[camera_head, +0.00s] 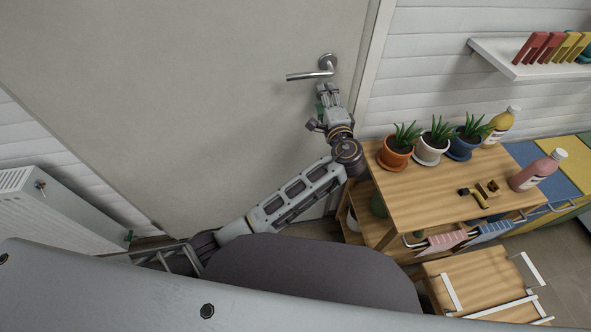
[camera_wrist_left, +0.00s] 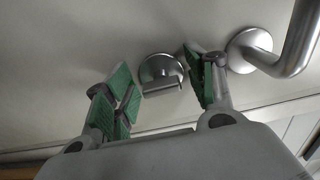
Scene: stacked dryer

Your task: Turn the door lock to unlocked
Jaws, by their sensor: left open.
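The door lock (camera_wrist_left: 161,71) is a round metal thumb-turn on the pale door (camera_head: 190,80). In the left wrist view it sits between the two green-padded fingers of my left gripper, which is open. No contact between fingers and lock is clear. In the head view my left gripper (camera_head: 327,94) is just below the silver lever handle (camera_head: 310,74), and it hides the lock there. The handle also shows in the left wrist view (camera_wrist_left: 290,50), right of the fingers. My right gripper is not in view.
Right of the door stands a wooden shelf table (camera_head: 430,200) with potted plants (camera_head: 432,145) and bottles (camera_head: 540,170). A white radiator (camera_head: 50,215) is at the left. A wall shelf (camera_head: 535,62) hangs at the upper right.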

